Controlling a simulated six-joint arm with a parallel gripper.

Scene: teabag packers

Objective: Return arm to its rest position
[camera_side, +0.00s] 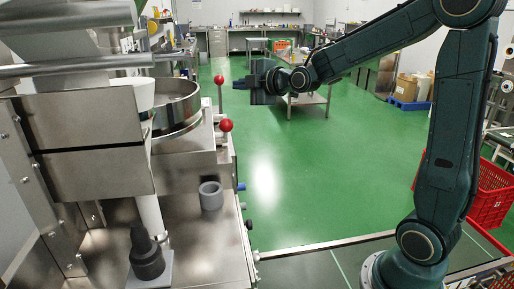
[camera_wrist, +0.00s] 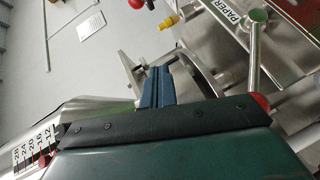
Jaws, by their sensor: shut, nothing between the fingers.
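My arm is raised and reaches leftward across the side view. My gripper (camera_side: 240,83) is at its left end, held level in the air just right of the steel machine (camera_side: 85,140). The fingers point toward the machine's red-knobbed levers. In the wrist view, the blue fingers of my gripper (camera_wrist: 157,72) are together with nothing held between them. The fingers appear clear of the machine parts behind them.
Two levers with red knobs (camera_side: 219,80) (camera_side: 226,125) stand at the machine's right edge. A grey ring (camera_side: 211,195) and a dark stepped part (camera_side: 146,262) sit on the machine top. Red crates (camera_side: 492,190) are at right. The green floor (camera_side: 310,180) between is open.

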